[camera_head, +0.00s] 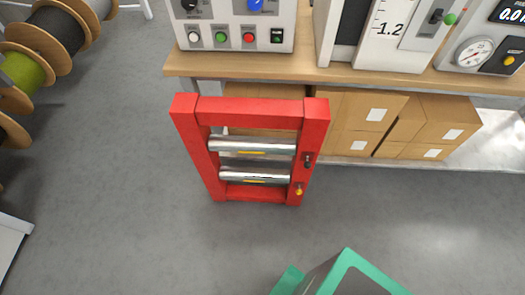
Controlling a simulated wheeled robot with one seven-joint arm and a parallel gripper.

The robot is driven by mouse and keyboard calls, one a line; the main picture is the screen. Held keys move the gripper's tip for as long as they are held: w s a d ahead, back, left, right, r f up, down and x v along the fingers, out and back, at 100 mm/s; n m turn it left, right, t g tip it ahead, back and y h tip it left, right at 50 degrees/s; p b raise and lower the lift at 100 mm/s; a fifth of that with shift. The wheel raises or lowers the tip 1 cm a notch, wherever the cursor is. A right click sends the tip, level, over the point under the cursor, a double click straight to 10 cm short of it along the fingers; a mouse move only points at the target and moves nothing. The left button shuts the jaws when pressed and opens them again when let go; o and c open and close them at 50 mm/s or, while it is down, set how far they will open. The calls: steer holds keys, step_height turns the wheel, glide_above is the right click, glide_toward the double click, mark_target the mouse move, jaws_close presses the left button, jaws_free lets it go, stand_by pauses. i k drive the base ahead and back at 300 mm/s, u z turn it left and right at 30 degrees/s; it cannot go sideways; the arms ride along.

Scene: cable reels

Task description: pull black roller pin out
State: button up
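A red upright frame (313,110) stands on the grey floor in front of the workbench. Two silver rollers with yellow marks lie across it, an upper roller (228,145) and a lower roller (235,175). The black roller pin (307,161) sits on the frame's right post, level with the upper roller. A yellow-orange pin (299,191) sits lower on the same post, near the lower roller. Both pins are small in this view. My gripper is not in view.
The wooden bench (345,76) behind holds control boxes and gauges. Cardboard boxes (350,125) fill the shelf below. Cable reels (45,45) stand at the upper left. A green and grey object (340,275) is at the bottom edge. Floor right of the frame is clear.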

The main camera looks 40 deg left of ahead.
mark_target(307, 165)
steer(key=u, duration=1.6)
